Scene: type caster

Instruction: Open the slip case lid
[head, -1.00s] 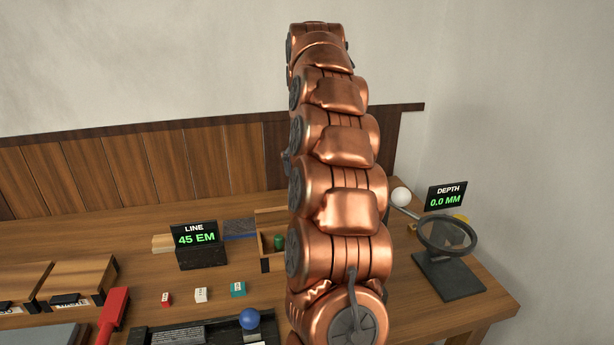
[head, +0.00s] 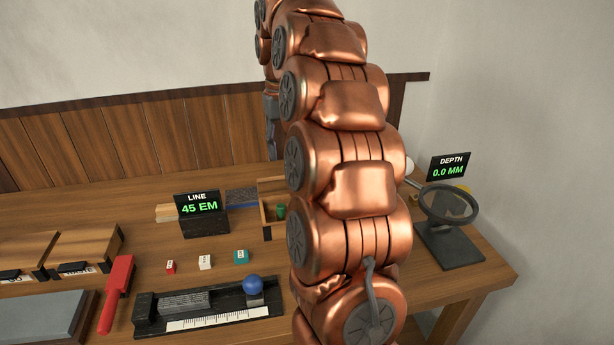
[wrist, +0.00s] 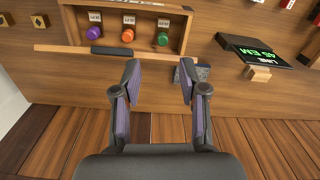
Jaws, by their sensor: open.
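Two closed wooden cases stand at the left of the bench in the head view, a left one (head: 22,250) and a right one (head: 88,247). Each has a dark handle and a small label on its front. My gripper (wrist: 158,70) is open and empty in the wrist view, over the back of the bench near a wooden tray (wrist: 66,22). It is well to the right of the cases. My copper arm hides part of the bench in the head view.
The LINE display (head: 203,212), a black composing stick (head: 150,318) with a blue knob, small blocks, a red-handled tool (head: 117,290) and a magnifier stand (head: 450,245) occupy the bench.

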